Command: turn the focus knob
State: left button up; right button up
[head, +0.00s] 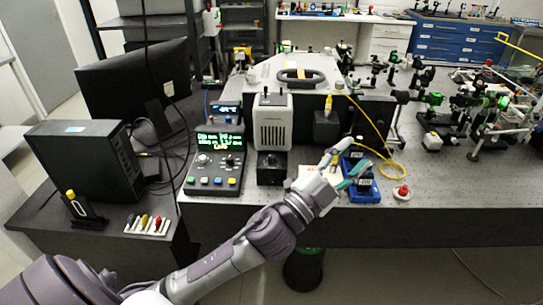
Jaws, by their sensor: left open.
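No part is clearly marked as the focus knob. A small black box with a round knob (271,161) stands at the bench's front edge, below a pale vented unit (272,124). A control box (217,160) with a green display and knobs stands left of it. My left gripper (357,155) reaches in from the lower left, its fingers spread and empty. It is right of the black box, over or beside a blue tray (365,192); the exact gap cannot be told. My wrist hides part of the bench there. My right gripper is not in view.
A yellow cable (399,165) loops behind the tray. A red button on a white base (402,192) stands right of it. A monitor (134,85) and black computer case (85,155) stand at left. Optics (470,110) crowd the right. The bench's front right is fairly clear.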

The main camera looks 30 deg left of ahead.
pick_arm(q)
jog(key=s+d+r+m+g+h, duration=0.2)
jog(key=d+r+m+g+h, duration=0.45)
jog(key=m+h, duration=0.6)
jog(key=m+g+y, duration=0.7)
jog(key=g+y, duration=0.3)
jog(key=y, duration=1.1)
send_near(272, 156)
jog(key=shift+g+h, duration=0.25)
jog(key=p+x, duration=0.1)
jog(key=x, duration=0.3)
jog(key=p+x, duration=0.2)
jog(key=x, duration=0.2)
jog(key=shift+w+a+f, duration=0.25)
jog(key=shift+w, duration=0.05)
grip_shut()
